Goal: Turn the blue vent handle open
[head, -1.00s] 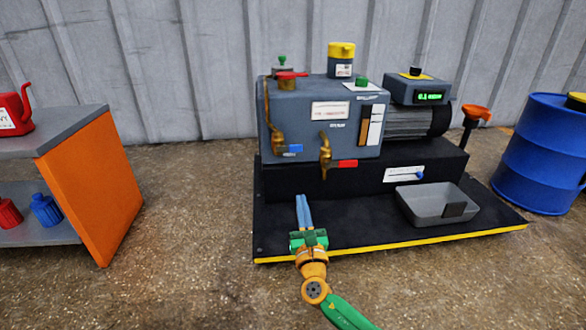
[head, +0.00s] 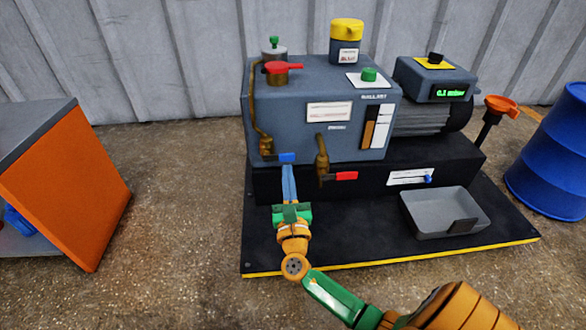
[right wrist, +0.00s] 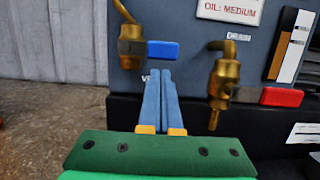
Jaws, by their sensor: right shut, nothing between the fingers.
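The blue vent handle (head: 287,157) sticks out to the right from a brass valve (head: 266,146) at the lower left of the grey pump housing's front. It also shows in the right wrist view (right wrist: 163,50), where it looks level. My right gripper (head: 287,168) is shut and empty, its blue fingers pointing at the pump just below the blue handle. In the right wrist view the fingertips (right wrist: 160,72) lie under the blue handle; whether they touch it I cannot tell. My left gripper is not in view.
A brass drain valve with a red handle (head: 343,176) is close on the right. A grey tray (head: 446,228) lies on the black base (head: 330,243). An orange-sided shelf (head: 72,190) stands left, and a blue drum (head: 552,160) right.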

